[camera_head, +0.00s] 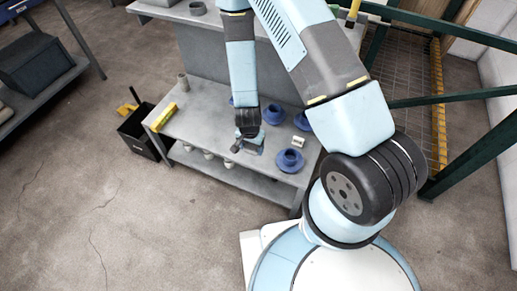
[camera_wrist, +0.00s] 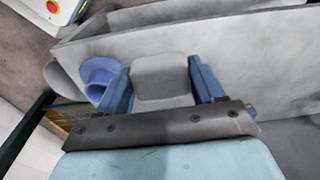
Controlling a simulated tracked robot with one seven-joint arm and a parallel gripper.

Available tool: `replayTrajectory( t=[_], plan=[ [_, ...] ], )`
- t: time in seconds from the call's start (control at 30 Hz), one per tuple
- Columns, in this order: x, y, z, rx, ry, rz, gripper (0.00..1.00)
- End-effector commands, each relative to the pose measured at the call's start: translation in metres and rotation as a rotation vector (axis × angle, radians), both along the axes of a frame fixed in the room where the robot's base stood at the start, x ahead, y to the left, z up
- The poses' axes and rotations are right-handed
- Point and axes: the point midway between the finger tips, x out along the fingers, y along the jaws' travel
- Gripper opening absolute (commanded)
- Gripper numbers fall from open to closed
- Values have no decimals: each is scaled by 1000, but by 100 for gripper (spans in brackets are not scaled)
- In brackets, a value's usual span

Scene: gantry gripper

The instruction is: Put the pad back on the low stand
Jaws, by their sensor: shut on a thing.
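My gripper (camera_head: 246,146) is at the near part of the grey workbench top (camera_head: 205,122), pointing down. In the wrist view, the two blue fingers of my gripper (camera_wrist: 159,80) stand on either side of a grey, rounded block, the pad (camera_wrist: 160,76), and are shut on it. In the head view the pad is too small and too hidden by my gripper to make out clearly. I cannot pick out the low stand with certainty in either view. Whether the pad touches a surface below it cannot be told.
Blue flanged parts (camera_head: 289,160) and a small pale cylinder (camera_head: 298,142) stand on the bench right of my gripper. A yellow item (camera_head: 165,117) and a grey cup (camera_head: 183,82) are at the left end. A black bin (camera_head: 146,134) stands on the floor. Green-framed mesh (camera_head: 405,75) is at right.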

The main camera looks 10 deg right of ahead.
Motion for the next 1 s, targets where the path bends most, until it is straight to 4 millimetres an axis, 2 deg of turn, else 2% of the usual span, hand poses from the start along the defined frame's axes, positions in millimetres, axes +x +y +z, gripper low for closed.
replayTrajectory(
  t=[0.1, 0.27, 0.37, 0.77, 1.0],
  plan=[
    [-24, 13, 1, 32, 52, -13, 34],
    [-35, 20, 1, 49, 78, -20, 34],
    [-25, 16, -4, 50, 79, -24, 34],
    [47, -17, -39, 49, 76, -22, 34],
    [73, -29, -76, 49, 79, -23, 34]
  ],
)
